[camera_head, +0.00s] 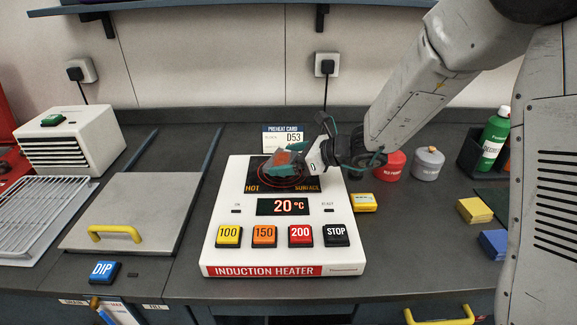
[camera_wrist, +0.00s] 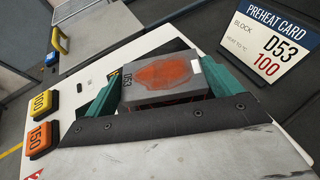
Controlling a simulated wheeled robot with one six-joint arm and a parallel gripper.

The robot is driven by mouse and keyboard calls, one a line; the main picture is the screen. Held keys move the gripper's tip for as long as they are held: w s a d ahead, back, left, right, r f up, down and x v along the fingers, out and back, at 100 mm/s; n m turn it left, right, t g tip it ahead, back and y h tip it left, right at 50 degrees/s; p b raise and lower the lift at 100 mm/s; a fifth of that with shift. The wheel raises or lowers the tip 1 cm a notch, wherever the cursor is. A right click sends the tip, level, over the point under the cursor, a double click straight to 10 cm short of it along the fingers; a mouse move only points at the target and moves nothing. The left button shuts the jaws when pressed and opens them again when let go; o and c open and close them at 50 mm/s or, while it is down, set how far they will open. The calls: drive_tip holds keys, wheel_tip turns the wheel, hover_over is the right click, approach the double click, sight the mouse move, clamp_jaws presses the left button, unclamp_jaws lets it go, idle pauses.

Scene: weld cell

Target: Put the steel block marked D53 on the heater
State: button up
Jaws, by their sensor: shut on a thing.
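The steel block marked D53 (camera_wrist: 165,80) is dark grey with a reddish-orange patch on top; its D53 mark shows in the wrist view. My gripper (camera_wrist: 165,90) has its teal fingers on both sides of the block and is shut on it. In the head view my gripper (camera_head: 285,158) is over the black hot-surface plate (camera_head: 256,174) of the white induction heater (camera_head: 215,255). I cannot tell whether the block touches the plate. The heater display (camera_head: 283,206) reads 20 °C.
The preheat card (camera_wrist: 268,45) behind the heater reads D53, 100. Buttons 100 (camera_head: 228,235), 150 (camera_head: 264,235), 200 (camera_head: 300,235) and STOP (camera_head: 335,235) line the heater's front. Red (camera_head: 390,165) and grey (camera_head: 428,163) pots and a yellow box (camera_head: 364,202) stand to the right.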

drive_tip(key=shift+d+f, duration=0.1)
drive_tip(key=shift+f, duration=1)
drive_tip(key=shift+f, duration=0.1)
drive_tip(key=o, duration=1.3)
drive_tip(key=shift+f, duration=0.1)
